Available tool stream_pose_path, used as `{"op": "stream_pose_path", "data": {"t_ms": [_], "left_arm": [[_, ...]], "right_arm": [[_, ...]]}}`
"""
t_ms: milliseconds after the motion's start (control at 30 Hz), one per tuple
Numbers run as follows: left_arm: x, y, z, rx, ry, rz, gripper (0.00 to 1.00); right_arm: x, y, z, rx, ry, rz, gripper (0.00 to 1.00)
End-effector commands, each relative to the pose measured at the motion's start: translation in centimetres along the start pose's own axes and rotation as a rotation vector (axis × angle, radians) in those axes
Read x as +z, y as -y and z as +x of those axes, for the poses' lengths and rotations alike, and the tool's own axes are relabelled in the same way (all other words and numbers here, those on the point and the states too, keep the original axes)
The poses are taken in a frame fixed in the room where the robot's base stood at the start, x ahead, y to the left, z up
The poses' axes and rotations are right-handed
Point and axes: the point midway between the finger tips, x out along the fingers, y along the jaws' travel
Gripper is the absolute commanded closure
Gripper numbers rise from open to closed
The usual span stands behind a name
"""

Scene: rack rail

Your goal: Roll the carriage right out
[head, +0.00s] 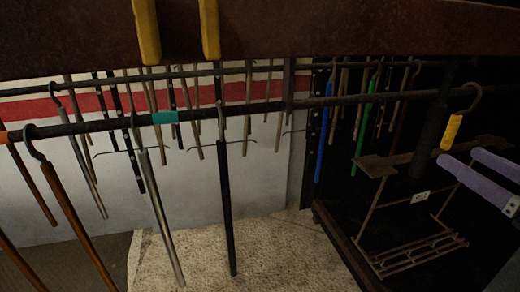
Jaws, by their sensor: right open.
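A dark rail (340,100) runs across the view. At the right, a brown metal frame (381,164) with a top plate, thin side rods and a slatted lower shelf (420,254) hangs below the rail; it looks like the carriage. A thick dark post (428,140) stands above its plate, and a small white label shows on it. A yellow grip (451,131) hangs from a hook on the rail. My right gripper (457,157), with purple fingers, comes in from the right. It is open and empty, just right of the yellow grip and apart from it. My left gripper is out of view.
Several rods hang from hooks along the rail, including a black rod (226,210) and a brown rod (76,225). A teal band (165,117) marks the rail. A rusty beam (300,28) crosses the top, with two yellow strips. A second rail lies behind.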

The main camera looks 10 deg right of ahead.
Motion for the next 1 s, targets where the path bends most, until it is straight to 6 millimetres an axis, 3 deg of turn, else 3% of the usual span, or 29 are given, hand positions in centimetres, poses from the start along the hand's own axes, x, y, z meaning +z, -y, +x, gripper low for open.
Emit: {"op": "stream_pose_path", "data": {"t_ms": [333,433,1000], "left_arm": [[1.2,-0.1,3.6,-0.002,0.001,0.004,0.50],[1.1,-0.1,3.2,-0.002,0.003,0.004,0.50],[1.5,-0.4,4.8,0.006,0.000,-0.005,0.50]], "right_arm": [[0.4,0.0,5.7,-0.001,-0.005,0.000,0.25],[0.0,0.0,5.6,0.000,0.001,0.001,0.25],[0.1,0.0,8.2,0.000,0.001,0.000,0.25]]}}
